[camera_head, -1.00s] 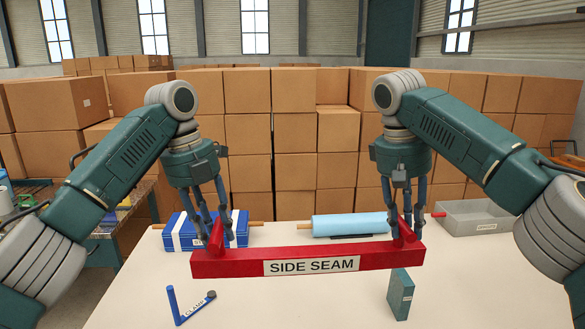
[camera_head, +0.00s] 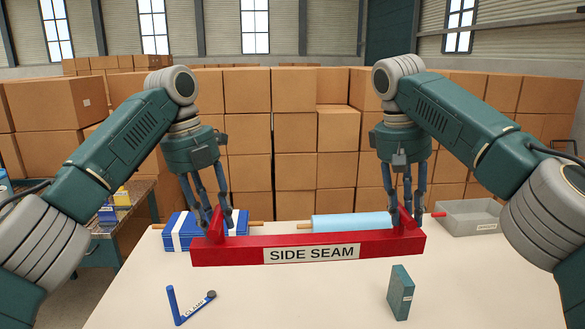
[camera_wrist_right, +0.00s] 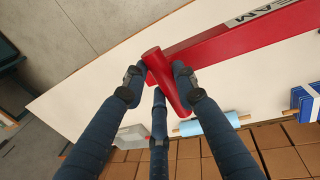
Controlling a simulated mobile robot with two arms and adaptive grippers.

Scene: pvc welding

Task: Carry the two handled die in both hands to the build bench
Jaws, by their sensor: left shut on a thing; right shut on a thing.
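The two-handled die is a long red bar (camera_head: 225,251) labelled SIDE SEAM, with a red handle near each end. It lies level across the middle of the head view, over the white bench top (camera_head: 280,300); I cannot tell whether it touches the bench. My left gripper (camera_head: 211,226) is shut on the left handle (camera_head: 216,222). My right gripper (camera_head: 402,222) is shut on the right handle (camera_head: 407,216). In the right wrist view, the fingers (camera_wrist_right: 158,78) close around the red handle (camera_wrist_right: 168,85), with the bar (camera_wrist_right: 210,48) beyond it.
A blue box with white bands (camera_head: 181,231), a light blue roll (camera_head: 350,223) and a grey tray (camera_head: 470,220) are behind the die. Bare bench lies between those two. Stacked cartons (camera_head: 295,140) fill the background.

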